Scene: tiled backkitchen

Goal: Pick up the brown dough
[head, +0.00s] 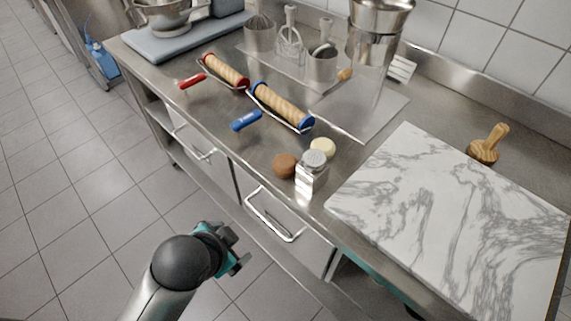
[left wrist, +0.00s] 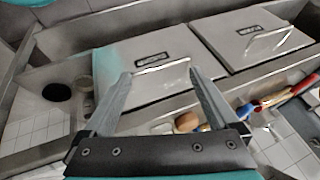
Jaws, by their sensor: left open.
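The brown dough (head: 285,166) is a small round lump on the steel counter, near its front edge. It sits just left of a glass shaker with a metal lid (head: 312,172) and close to a pale dough lump (head: 322,148). My left gripper (head: 233,252) is in front of the counter and lower left of the dough, apart from it. In the left wrist view its two fingers (left wrist: 160,75) are spread with nothing between them. My right gripper is not in view.
Rolling pins with blue (head: 282,105) and red (head: 225,70) handles lie left of the dough. A marble board (head: 450,215) covers the counter's right. Drawer handles (head: 272,222) stick out below the counter edge near my gripper. Utensil holders and pots stand behind.

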